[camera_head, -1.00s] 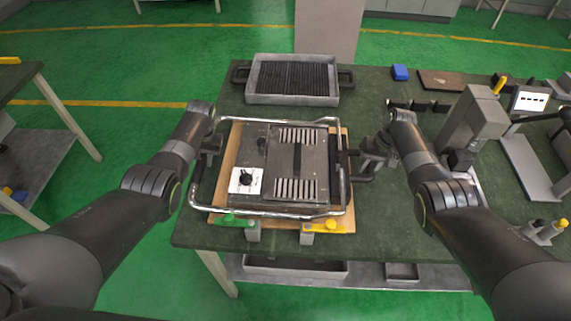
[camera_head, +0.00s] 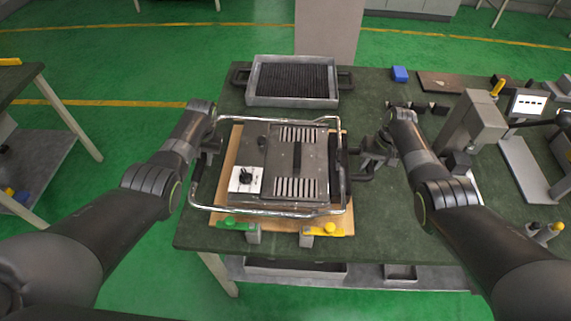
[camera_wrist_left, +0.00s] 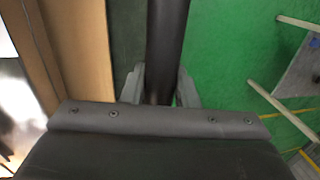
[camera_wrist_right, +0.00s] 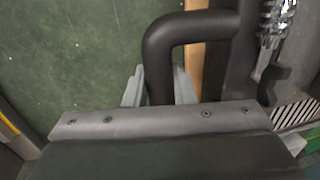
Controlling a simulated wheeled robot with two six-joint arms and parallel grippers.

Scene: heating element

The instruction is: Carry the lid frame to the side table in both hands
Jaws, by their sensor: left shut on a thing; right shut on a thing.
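The lid frame (camera_head: 332,210) is a chrome tube frame around a dark panel with slotted vents, a black bar and a white dial plate. It appears level over the workbench (camera_head: 390,220); the gap below it is hard to judge. My left gripper (camera_head: 207,150) is shut on its left black handle, which runs between the fingers in the left wrist view (camera_wrist_left: 167,40). My right gripper (camera_head: 366,163) is shut on the right black handle, a bent bar in the right wrist view (camera_wrist_right: 160,60). A dark-topped table (camera_head: 18,88), probably the side table, stands at far left.
A tan board (camera_head: 228,165) lies under the frame, with a green clamp (camera_head: 235,225) and a yellow clamp (camera_head: 322,230) at the front. A ribbed tray (camera_head: 292,98) sits behind. A grey device (camera_head: 475,120) and a blue block (camera_head: 400,74) stand right. Green floor separates the tables.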

